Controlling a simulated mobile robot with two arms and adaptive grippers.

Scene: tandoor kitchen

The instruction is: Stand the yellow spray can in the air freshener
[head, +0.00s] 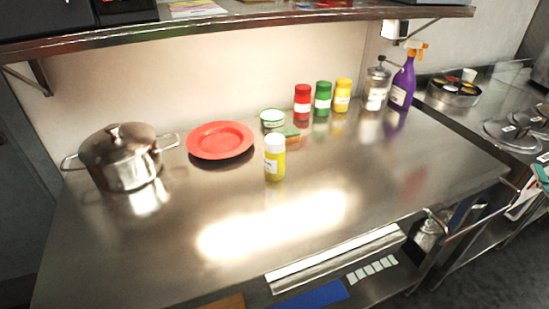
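A yellow can with a white upper part and label (274,157) stands upright near the middle of the steel table in the head view, and looks like the spray can. A small whitish box (394,28) is on the wall under the shelf's right end. It may be the air freshener, but its front is too small to read and I cannot tell whether it is open. Neither of my grippers is in view.
A steel pot (121,157), red plate (220,141), green-and-white tin (272,118) and sponge (291,133) are on the table (150,255). Red (302,103), green (322,99) and yellow (343,95) jars, a glass canister (376,90) and a purple spray bottle (403,85) line the back. The table's front is clear.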

